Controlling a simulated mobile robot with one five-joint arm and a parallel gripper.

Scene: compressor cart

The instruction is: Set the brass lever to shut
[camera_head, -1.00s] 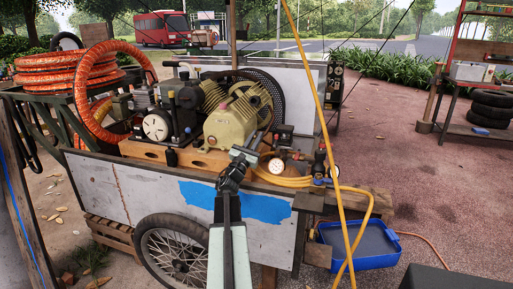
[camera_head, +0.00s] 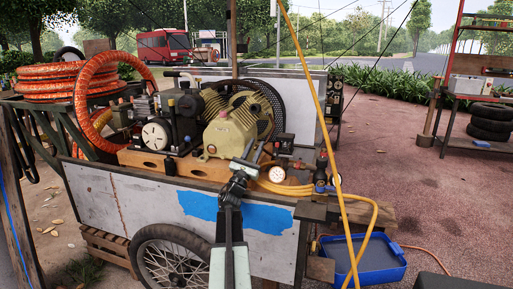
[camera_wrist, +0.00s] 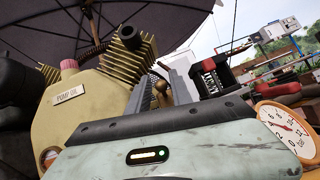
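The brass lever shows in the wrist view as a small rounded brass piece (camera_wrist: 163,92), seen between the two grey fingers of my gripper (camera_wrist: 160,90). The fingers stand apart, one on each side of it in the picture. I cannot tell whether they touch it. The rest of the lever is hidden behind the pale green gripper body. In the head view my gripper (camera_head: 248,162) is in front of the tan compressor pump (camera_head: 230,130), left of the round gauge (camera_head: 276,174). The lever cannot be made out there.
The gauge also shows close on the right in the wrist view (camera_wrist: 283,130). A coiled yellow hose (camera_head: 290,187) and valve fittings lie right of my gripper. A yellow strap (camera_head: 318,130) crosses the cart's right end. A blue tray (camera_head: 370,262) is on the ground.

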